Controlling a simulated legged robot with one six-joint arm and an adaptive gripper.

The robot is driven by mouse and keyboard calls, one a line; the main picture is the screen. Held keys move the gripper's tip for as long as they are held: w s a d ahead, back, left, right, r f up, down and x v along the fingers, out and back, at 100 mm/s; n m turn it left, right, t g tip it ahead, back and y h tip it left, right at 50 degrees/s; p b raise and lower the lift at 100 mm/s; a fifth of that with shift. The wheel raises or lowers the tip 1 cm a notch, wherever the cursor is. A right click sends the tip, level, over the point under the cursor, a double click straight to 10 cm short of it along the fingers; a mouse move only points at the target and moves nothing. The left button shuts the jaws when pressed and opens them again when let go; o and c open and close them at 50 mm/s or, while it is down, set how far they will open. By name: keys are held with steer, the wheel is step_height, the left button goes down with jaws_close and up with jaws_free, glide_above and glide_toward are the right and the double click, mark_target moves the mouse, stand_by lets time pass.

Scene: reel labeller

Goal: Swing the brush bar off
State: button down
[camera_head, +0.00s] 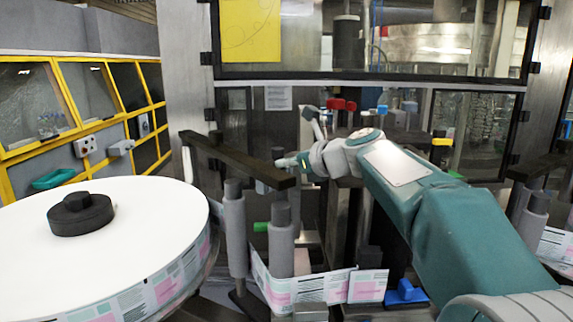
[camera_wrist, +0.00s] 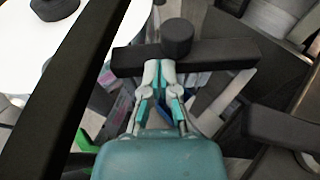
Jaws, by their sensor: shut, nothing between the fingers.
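A long dark bar (camera_head: 235,160), which looks like the brush bar, runs from beside the reel towards the front right in the head view. My gripper (camera_head: 284,162) is at its right end, pointing left; contact is unclear. In the wrist view my gripper (camera_wrist: 159,66) is shut and empty, its fingertips overlapping the lower edge of a dark crossbar (camera_wrist: 215,54) with a round knob (camera_wrist: 177,37). Another dark bar (camera_wrist: 68,85) slants along the left side there. I cannot tell which wrist-view bar matches the head-view bar.
A large white label reel (camera_head: 140,220) with a black hub (camera_head: 80,213) fills the left. Grey rollers (camera_head: 281,240) and a printed label web (camera_head: 325,287) stand below the bar. A framed machine window (camera_head: 400,45) is behind. A dark beam (camera_wrist: 285,135) lies right in the wrist view.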

steer(key=shift+a+m+t+h, duration=0.25)
steer(key=shift+m+t+h, duration=0.05)
steer(key=shift+w+a+m+t+h, duration=0.3)
steer(key=shift+a+m+t+h, duration=0.5)
steer(key=shift+m+h, duration=0.2)
steer(key=shift+w+a, duration=0.95)
steer(key=shift+a, duration=0.05)
steer(key=shift+w+a, duration=0.4)
steer(key=shift+w, duration=0.2)
steer(key=shift+w+a, duration=0.4)
steer(key=shift+w, duration=0.2)
steer(key=shift+d, duration=0.1)
steer(key=v, duration=1.1)
steer(key=shift+s+d, duration=0.2)
steer(key=shift+s, duration=0.1)
steer(key=shift+s, duration=0.1)
